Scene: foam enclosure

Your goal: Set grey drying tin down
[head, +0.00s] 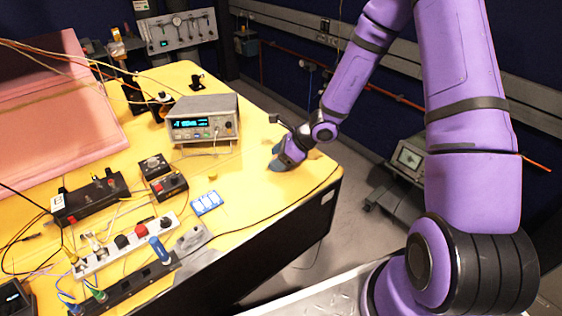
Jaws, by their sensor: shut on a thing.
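My gripper (282,160) is at the end of the purple arm, over the right part of the yellow table (255,185), near its far right edge. It is shut on a small grey-blue thing (276,165), which I take to be the grey drying tin. Most of the tin is hidden by the gripper, and its shape is hard to make out. It is low over the tabletop; I cannot tell whether it touches the surface.
A grey bench instrument (203,121) with a lit display stands left of my gripper. A blue-and-white pack (206,203), black boxes (168,186) and a power strip (125,245) lie nearer. A dark cable crosses the table's right side. Bare yellow tabletop lies between instrument and right edge.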

